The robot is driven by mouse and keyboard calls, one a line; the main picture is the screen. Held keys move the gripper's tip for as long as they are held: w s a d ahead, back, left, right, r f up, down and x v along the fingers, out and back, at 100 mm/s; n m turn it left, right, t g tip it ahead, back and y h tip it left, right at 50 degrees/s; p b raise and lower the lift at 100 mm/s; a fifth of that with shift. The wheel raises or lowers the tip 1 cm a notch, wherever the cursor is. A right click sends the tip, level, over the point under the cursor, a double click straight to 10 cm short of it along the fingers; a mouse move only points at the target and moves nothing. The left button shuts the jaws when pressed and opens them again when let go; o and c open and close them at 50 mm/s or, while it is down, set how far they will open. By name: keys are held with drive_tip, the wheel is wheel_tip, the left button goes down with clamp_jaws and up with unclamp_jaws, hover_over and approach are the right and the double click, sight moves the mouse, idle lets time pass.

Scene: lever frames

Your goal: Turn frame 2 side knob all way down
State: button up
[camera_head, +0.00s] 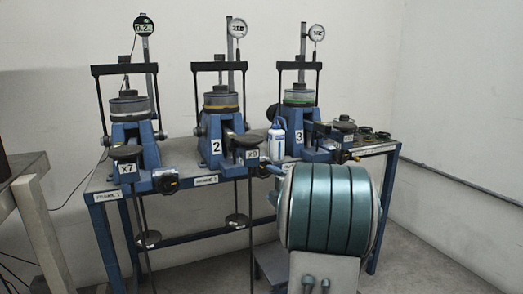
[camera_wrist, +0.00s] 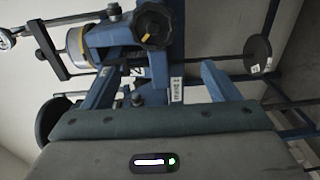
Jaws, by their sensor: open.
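Frame 2 (camera_head: 216,142) is the blue middle unit on the bench, marked with a "2" plate. Its dark side knob (camera_head: 262,171) is low on its right side, partly hidden by my gripper in the head view. In the wrist view a round black knob (camera_wrist: 152,25) with a pale and orange pointer mark faces the camera on a blue body, and I take it to be this knob. My gripper (camera_wrist: 160,68) is open, its two blue fingers spread, with the knob beyond the tips and no visible contact. In the head view my gripper (camera_head: 273,182) is by the bench's front edge.
Frame 1 (camera_head: 130,140) with its own knob (camera_head: 166,184) stands left, and frame 3 (camera_head: 298,130) right. A white and blue bottle (camera_head: 277,140) stands between frames 2 and 3. Hanging weights (camera_head: 237,220) and rods are below the bench (camera_head: 110,194).

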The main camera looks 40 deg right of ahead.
sight(265, 170)
drive_tip(key=w+d+m+p, duration=0.1)
drive_tip(key=w+p, duration=0.2)
drive_tip(key=p, duration=0.2)
drive_tip(key=w+d+m+p, duration=0.2)
drive_tip(key=w+p, duration=0.2)
drive_tip(key=p, duration=0.2)
drive_tip(key=w+d+m+p, duration=0.1)
drive_tip(key=w+m+p, duration=0.1)
drive_tip(key=p, duration=0.3)
drive_tip(key=shift+w+d+r+h, duration=0.15)
drive_tip(key=shift+w+d+r, duration=0.05)
drive_tip(key=shift+w, duration=0.2)
drive_tip(key=shift+w+d+r+h, duration=0.15)
drive_tip(key=shift+w, duration=0.2)
drive_tip(key=shift+w+f, duration=0.2)
drive_tip(key=c, duration=1.3)
